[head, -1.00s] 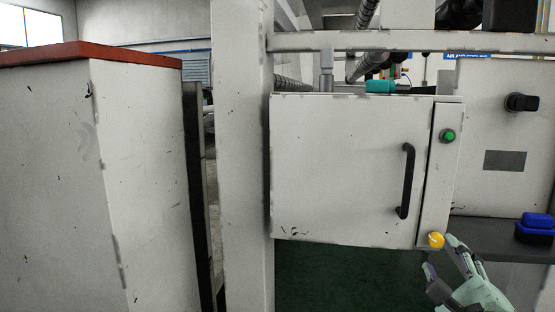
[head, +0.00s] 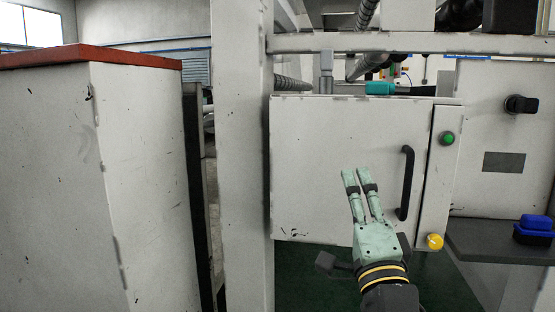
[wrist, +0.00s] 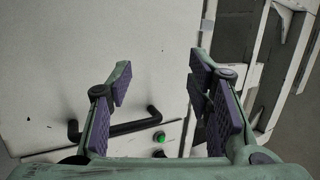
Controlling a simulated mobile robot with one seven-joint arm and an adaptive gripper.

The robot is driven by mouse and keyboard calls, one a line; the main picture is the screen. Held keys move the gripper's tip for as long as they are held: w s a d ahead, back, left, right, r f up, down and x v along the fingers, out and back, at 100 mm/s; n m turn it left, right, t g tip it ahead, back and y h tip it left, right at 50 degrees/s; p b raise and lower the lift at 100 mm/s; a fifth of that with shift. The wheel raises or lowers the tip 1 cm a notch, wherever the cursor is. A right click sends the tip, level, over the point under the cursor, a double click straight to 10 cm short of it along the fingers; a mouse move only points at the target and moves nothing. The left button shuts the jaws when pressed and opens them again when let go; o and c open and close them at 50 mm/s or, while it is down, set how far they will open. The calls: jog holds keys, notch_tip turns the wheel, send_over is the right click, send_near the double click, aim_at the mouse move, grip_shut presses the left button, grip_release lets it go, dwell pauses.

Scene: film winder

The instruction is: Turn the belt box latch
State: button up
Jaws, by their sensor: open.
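The belt box (head: 325,150) is a pale, scuffed cabinet with a black bar handle (head: 406,183) on its door, which looks shut. A yellow knob (head: 435,241), possibly the latch, is at the bottom of the strip right of the door, under a green button (head: 448,138). My gripper (head: 355,172) is open and empty in front of the door, left of the handle and apart from the knob. The wrist view shows its two fingers spread (wrist: 160,80), with the handle (wrist: 115,129) and green button (wrist: 159,137) beyond. The yellow knob is not visible there.
A black rotary switch (head: 521,103) is on the panel at right. A blue object (head: 534,225) sits on a dark shelf (head: 490,240). A pale post (head: 241,180) and a red-topped cabinet (head: 90,190) stand at left. A teal object (head: 380,88) lies above the box.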

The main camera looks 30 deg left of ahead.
jog(key=s+a+r+n+g+y, duration=0.1)
jog(key=s+a+r+n+y, duration=0.6)
jog(key=s+a+n, duration=0.2)
jog(key=shift+s+a+n+g+y+p, duration=0.3)
jog(key=shift+s+a+n+y, duration=0.1)
jog(key=shift+a+n, duration=0.1)
jog(key=shift+d, duration=0.1)
dwell(1.7)
